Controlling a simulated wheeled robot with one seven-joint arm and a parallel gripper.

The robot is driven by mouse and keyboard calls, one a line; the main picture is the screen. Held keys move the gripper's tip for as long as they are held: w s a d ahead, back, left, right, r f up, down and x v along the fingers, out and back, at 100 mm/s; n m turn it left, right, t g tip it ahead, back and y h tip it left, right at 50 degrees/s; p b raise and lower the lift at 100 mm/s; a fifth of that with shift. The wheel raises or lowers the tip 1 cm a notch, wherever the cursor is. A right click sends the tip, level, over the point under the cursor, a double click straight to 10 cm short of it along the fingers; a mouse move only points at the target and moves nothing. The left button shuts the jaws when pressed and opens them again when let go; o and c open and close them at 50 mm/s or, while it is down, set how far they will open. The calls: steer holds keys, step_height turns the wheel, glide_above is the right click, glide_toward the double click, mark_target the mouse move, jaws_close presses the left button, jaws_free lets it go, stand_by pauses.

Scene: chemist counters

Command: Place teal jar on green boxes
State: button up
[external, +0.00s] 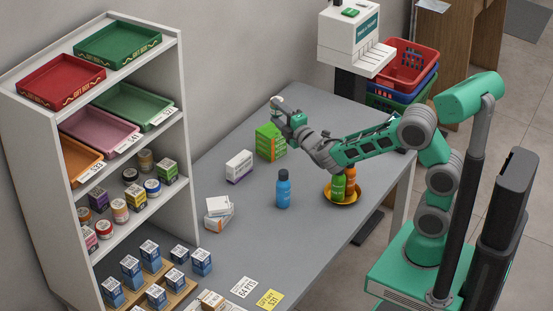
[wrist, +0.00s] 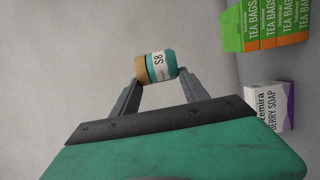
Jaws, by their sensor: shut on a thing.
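The teal jar (wrist: 161,66) has a tan lid and a white label reading S8. My gripper (wrist: 155,72) is shut on it, with a finger on either side, and the jar lies sideways in the wrist view. In the external view my gripper (external: 278,108) appears just above the green boxes (external: 270,142), and only a small part of the jar shows at its tip. The green tea bag boxes (wrist: 262,28) stand at the upper right in the wrist view, apart from the jar.
A white and purple soap box (external: 239,166) stands beside the green boxes. A shelf (external: 190,150) stands at left.

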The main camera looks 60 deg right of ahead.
steer(key=w+f, duration=0.8)
steer(key=f, duration=0.2)
steer(key=shift+d, duration=0.45)
steer(key=shift+f, duration=0.15)
steer(key=shift+f+b, duration=0.2)
steer(key=shift+b, duration=0.1)
steer(key=o, duration=1.6)
steer(key=shift+r, duration=0.1)
